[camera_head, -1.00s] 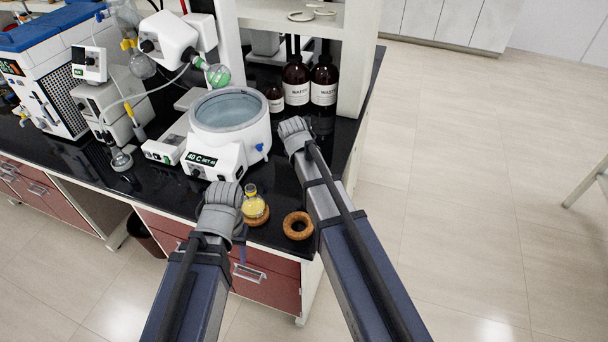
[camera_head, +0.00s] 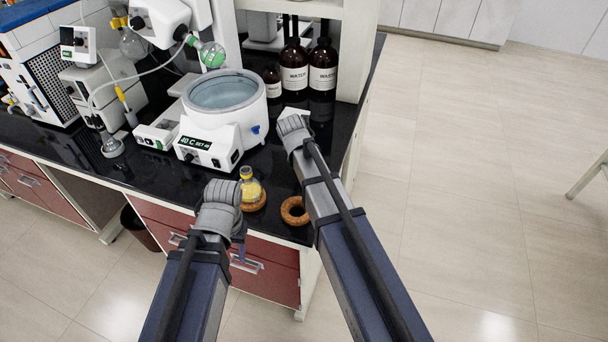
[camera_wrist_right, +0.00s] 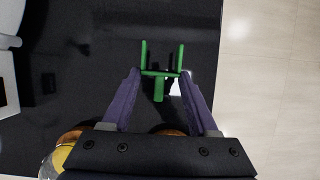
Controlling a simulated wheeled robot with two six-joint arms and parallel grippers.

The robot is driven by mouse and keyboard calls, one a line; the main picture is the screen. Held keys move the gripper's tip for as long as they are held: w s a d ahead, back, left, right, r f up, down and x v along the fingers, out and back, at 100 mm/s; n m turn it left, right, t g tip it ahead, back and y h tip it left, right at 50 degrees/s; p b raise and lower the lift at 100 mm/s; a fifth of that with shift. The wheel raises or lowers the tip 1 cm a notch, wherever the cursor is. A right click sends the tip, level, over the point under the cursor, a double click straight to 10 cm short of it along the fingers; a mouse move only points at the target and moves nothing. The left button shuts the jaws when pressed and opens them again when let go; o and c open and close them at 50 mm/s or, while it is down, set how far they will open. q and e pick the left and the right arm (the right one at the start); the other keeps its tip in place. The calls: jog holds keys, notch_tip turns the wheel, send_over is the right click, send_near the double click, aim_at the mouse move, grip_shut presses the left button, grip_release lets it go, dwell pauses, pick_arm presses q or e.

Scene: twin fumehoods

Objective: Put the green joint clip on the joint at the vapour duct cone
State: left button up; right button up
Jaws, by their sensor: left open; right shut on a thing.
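The green joint clip (camera_wrist_right: 160,73) is between the purple fingers of my right gripper (camera_wrist_right: 160,88) in the right wrist view, its two prongs pointing away from the gripper. In the head view, my right wrist is over the bench right of the water bath; its fingers and the clip are hidden. My left gripper (camera_head: 240,243) is open at the bench's front edge, partly hidden by its wrist.
The heating bath (camera_head: 225,105) stands on the black bench. Brown bottles (camera_head: 294,72) stand behind it at the right. A flask of yellow liquid (camera_head: 250,190) sits on a cork ring, and an empty cork ring (camera_head: 295,210) lies near the front edge.

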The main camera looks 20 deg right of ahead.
pick_arm(q)
jog(key=shift+f+b, duration=0.95)
jog(key=shift+f, duration=0.55)
pick_arm(e)
jog(key=shift+f, duration=1.45)
jog(key=shift+f, duration=0.3)
pick_arm(q)
jog(key=shift+f, duration=0.15)
pick_arm(e)
jog(key=o, duration=1.3)
jog(key=shift+r, duration=0.1)
jog(key=shift+r, duration=0.1)
